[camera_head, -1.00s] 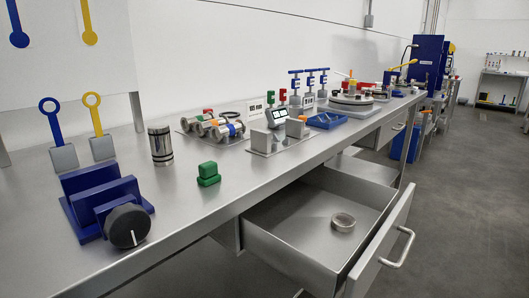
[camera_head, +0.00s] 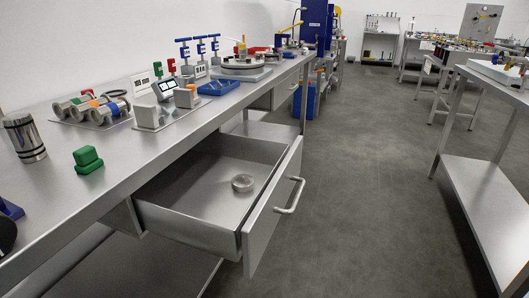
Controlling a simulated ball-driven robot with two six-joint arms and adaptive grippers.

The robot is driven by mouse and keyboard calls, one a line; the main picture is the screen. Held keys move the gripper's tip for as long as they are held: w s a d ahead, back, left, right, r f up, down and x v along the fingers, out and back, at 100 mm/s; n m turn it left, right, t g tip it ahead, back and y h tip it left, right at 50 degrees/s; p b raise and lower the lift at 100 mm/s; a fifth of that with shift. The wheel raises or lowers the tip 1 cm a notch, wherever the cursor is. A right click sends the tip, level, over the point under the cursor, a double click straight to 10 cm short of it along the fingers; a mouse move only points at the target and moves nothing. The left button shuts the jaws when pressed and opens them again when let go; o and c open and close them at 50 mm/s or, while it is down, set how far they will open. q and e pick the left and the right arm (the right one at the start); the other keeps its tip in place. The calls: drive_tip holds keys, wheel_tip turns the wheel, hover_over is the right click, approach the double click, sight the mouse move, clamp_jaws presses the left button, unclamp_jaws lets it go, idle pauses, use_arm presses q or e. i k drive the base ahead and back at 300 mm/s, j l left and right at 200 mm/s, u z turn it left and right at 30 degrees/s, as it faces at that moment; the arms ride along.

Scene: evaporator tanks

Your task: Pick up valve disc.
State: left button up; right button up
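A small round metal disc-like piece (camera_head: 242,182) lies on the floor of the open drawer (camera_head: 190,205). It may be the valve disc, but I cannot tell for sure. It has a pale rim and stands clear of the drawer walls. The drawer is pulled out from under the long steel workbench (camera_head: 110,170). Neither of my grippers is in view.
On the bench stand a steel cylinder (camera_head: 24,138), a green block (camera_head: 88,159), metal pipe fittings (camera_head: 92,107), a blue tray (camera_head: 218,87) and blue T-handled tools (camera_head: 200,48). The drawer front with its handle (camera_head: 290,196) juts into the aisle. The grey floor (camera_head: 370,170) is clear. Another steel table (camera_head: 485,200) stands at the right.

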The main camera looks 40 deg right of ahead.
sight(242, 183)
drive_tip(key=l+z, duration=0.1)
drive_tip(key=z, duration=0.25)
drive_tip(key=k+l+z, duration=0.15)
drive_tip(key=z, duration=0.2)
drive_tip(key=l+z, duration=0.1)
drive_tip(key=z, duration=0.25)
